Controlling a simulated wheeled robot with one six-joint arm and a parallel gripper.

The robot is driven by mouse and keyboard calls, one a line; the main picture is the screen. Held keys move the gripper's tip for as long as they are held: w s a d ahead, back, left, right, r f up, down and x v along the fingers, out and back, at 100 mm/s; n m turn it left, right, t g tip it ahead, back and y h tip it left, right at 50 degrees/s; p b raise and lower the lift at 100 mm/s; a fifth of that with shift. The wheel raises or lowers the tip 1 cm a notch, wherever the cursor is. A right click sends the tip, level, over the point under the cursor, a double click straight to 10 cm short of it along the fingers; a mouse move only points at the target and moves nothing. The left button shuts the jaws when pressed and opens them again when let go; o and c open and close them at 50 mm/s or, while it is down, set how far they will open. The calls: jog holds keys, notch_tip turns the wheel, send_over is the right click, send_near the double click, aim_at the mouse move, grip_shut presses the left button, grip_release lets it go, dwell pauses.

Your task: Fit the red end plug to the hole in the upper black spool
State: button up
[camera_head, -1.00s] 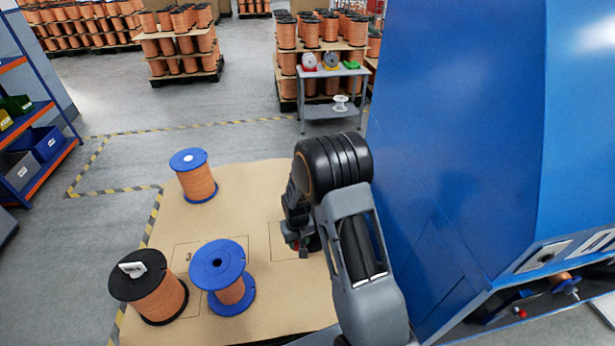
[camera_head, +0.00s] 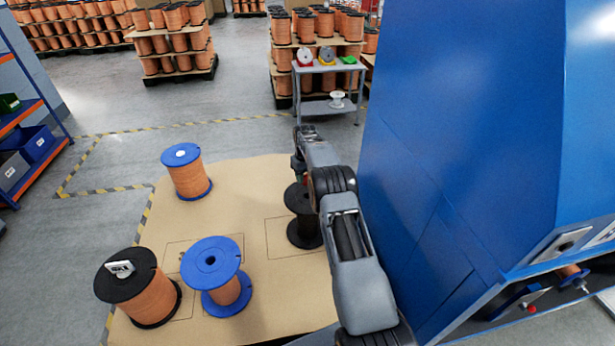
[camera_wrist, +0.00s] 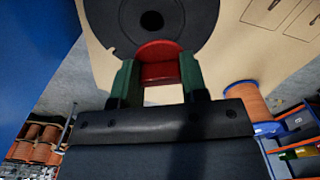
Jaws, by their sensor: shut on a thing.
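The upper black spool (camera_head: 304,234) stands upright and bare of wire on the cardboard, partly hidden behind my arm. In the wrist view its black flange (camera_wrist: 190,22) fills the top, with a round central hole (camera_wrist: 152,21). My gripper (camera_wrist: 159,80) has its green fingers shut on the red end plug (camera_wrist: 160,52). The plug appears beside the hole, overlapping the flange's near edge in the picture; whether it touches the flange I cannot tell. In the head view my gripper (camera_head: 301,174) is at the spool's top, mostly hidden by the arm.
A copper-wound black spool (camera_head: 124,285) with a white label, and two blue spools (camera_head: 212,262) (camera_head: 182,154), stand to the left on the cardboard (camera_head: 240,205). A blue machine (camera_head: 440,190) closes off the right. A grey table (camera_head: 330,70) stands behind.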

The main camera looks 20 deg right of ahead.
jog(key=shift+w+d, duration=0.3)
jog(key=shift+d, duration=0.35)
jog(key=shift+f+b, duration=0.1)
jog(key=shift+b, duration=0.2)
notch_tip(320, 180, down, 6)
jog(key=b, duration=0.3)
jog(key=shift+f+b, duration=0.25)
jog(key=shift+b, duration=0.1)
jog(key=shift+s+f+b, duration=0.15)
jog(key=shift+f+b, duration=0.05)
jog(key=shift+b, duration=0.2)
dwell(1.2)
jog(key=shift+f, duration=0.15)
jog(key=shift+f+b, duration=0.7)
jog(key=shift+f, duration=0.2)
jog(key=shift+f, duration=0.15)
dwell(0.5)
jog(key=o, duration=1)
jog(key=shift+f, duration=0.1)
